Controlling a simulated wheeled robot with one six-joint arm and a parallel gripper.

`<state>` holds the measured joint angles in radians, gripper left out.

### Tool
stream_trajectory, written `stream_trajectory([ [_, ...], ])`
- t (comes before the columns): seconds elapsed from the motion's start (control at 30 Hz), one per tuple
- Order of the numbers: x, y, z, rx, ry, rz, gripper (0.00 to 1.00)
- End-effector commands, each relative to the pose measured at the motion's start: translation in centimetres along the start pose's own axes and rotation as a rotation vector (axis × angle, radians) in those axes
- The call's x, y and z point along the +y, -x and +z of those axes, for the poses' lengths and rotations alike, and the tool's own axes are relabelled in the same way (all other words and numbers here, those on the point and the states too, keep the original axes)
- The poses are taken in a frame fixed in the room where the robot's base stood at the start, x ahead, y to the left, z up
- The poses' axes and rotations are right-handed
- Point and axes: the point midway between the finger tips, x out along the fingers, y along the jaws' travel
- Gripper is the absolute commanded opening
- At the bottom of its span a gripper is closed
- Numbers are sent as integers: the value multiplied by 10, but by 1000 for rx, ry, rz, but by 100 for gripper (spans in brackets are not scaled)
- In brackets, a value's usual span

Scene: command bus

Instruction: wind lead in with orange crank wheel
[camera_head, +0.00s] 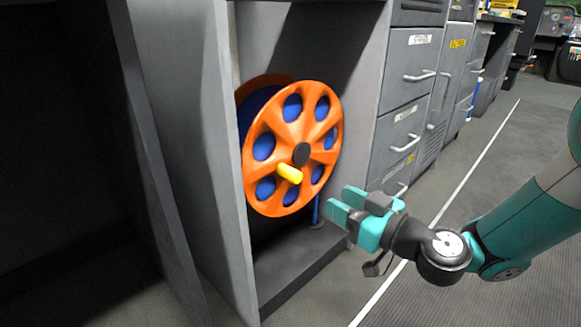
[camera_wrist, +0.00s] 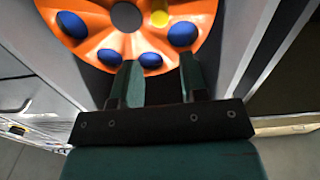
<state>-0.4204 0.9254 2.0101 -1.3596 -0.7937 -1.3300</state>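The orange crank wheel (camera_head: 326,127) stands upright in a grey cabinet bay, with round holes showing blue behind it and a dark hub (camera_head: 301,154). A yellow crank handle (camera_head: 289,173) sticks out of the wheel, below and left of the hub. My gripper (camera_head: 342,206) is open and empty, in front of the bay, right of and below the handle. In the wrist view the wheel (camera_wrist: 97,40) fills the top, and the yellow handle (camera_wrist: 160,18) is beyond my open fingers (camera_wrist: 161,80). A blue lead (camera_head: 316,210) hangs down at the wheel's lower right.
The grey side panel (camera_head: 185,120) bounds the bay on the left. Grey drawers (camera_head: 411,90) with handles stand on the right. The bay floor (camera_head: 290,262) is dark. A white line (camera_head: 455,196) crosses the open floor at right.

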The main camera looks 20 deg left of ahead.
Motion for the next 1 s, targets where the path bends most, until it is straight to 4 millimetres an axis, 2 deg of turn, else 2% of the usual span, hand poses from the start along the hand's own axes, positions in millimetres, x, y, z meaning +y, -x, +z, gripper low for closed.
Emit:
stream_trajectory([
  [0.07,3,-3,-9,-3,-4,0,40],
  [0.5,5,-21,-10,-2,-4,-2,40],
  [0.8,0,-26,-8,-4,-4,0,40],
  [0.97,-1,-54,-9,0,1,-4,40],
  [1.0,-2,-62,-4,2,3,-4,40],
])
